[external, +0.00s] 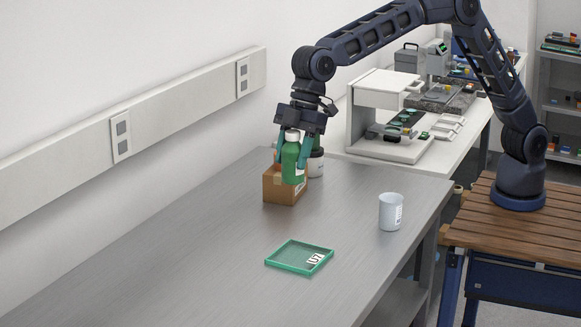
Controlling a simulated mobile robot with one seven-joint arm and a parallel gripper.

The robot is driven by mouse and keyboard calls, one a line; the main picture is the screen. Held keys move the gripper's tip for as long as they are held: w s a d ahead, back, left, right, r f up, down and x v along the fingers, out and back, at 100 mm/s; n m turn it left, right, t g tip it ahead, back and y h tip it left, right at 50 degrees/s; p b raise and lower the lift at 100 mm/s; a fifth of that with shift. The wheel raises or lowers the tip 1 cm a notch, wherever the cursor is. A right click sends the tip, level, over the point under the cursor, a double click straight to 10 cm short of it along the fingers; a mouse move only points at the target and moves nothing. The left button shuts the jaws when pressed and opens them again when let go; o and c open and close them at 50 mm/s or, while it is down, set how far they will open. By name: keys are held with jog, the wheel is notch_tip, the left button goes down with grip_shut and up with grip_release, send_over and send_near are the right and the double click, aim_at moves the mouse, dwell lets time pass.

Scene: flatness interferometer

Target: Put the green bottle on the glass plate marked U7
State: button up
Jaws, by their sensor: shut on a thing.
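The green bottle (290,163) has a white cap and stands upright between the fingers of my gripper (292,155). My gripper is shut on it, pointing down. The bottle overlaps the brown cardboard box (279,190) in the picture; I cannot tell whether its base is inside the box, in front of it or above it. The plate marked U7 (287,262) lies flat on the grey table, nearer the camera. It is a square with a raised green rim and a white label at its right corner.
A pale cup (391,211) stands near the table's right edge. The grey table (200,235) is clear around the plate. An instrument (382,115) stands on the white bench behind.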

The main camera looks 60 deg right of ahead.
jog(key=d, duration=0.3)
send_over(299, 255)
notch_tip(299, 255, down, 20)
jog(key=shift+f, duration=0.1)
dwell(0.4)
jog(key=shift+f, duration=0.15)
jog(key=o, duration=1.1)
jog(key=v, duration=1.2)
jog(key=shift+s, duration=0.1)
